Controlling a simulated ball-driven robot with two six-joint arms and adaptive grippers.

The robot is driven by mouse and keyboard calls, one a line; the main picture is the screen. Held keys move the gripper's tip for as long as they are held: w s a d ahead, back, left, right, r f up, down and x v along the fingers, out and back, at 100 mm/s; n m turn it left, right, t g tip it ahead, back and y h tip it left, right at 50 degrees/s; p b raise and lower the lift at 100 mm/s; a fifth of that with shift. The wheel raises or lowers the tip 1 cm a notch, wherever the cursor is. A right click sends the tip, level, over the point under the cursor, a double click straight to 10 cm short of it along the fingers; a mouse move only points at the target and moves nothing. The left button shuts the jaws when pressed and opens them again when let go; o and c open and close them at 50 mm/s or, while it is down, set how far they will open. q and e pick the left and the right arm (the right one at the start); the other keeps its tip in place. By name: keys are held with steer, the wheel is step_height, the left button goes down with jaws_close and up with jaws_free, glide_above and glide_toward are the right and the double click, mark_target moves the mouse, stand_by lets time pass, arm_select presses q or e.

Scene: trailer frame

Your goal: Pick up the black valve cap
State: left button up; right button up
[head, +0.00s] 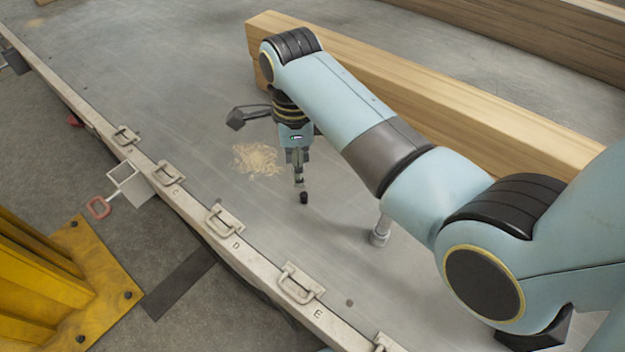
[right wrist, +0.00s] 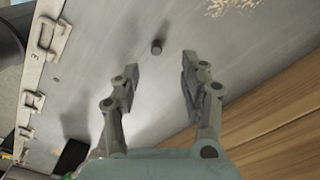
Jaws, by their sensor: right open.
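The black valve cap (head: 304,197) is a small dark cylinder on the grey metal deck (head: 200,100). In the head view it sits just below the fingertips of my right gripper (head: 300,178). The right wrist view shows the cap (right wrist: 156,47) slightly beyond the two open fingertips of that gripper (right wrist: 161,65), roughly centred between them. The fingers are apart with nothing held. Whether a fingertip touches the cap cannot be told. My left gripper is not in view.
A long timber beam (head: 430,95) lies behind my right arm. A metal post (head: 380,232) stands to the cap's right. Sawdust (head: 257,160) lies to its left. A side rail (head: 195,205) with lettered latches edges the deck. A small dark round spot (head: 349,302) shows nearer.

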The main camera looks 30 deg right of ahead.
mark_target(304, 194)
step_height(304, 194, down, 3)
steer(key=shift+a, duration=0.1)
steer(key=f, duration=0.3)
steer(key=s+f+b, duration=0.1)
steer(key=f, duration=0.1)
steer(key=shift+d, duration=0.35)
steer(key=shift+w+f, duration=0.1)
steer(key=shift+f, duration=0.35)
steer(key=c, duration=0.9)
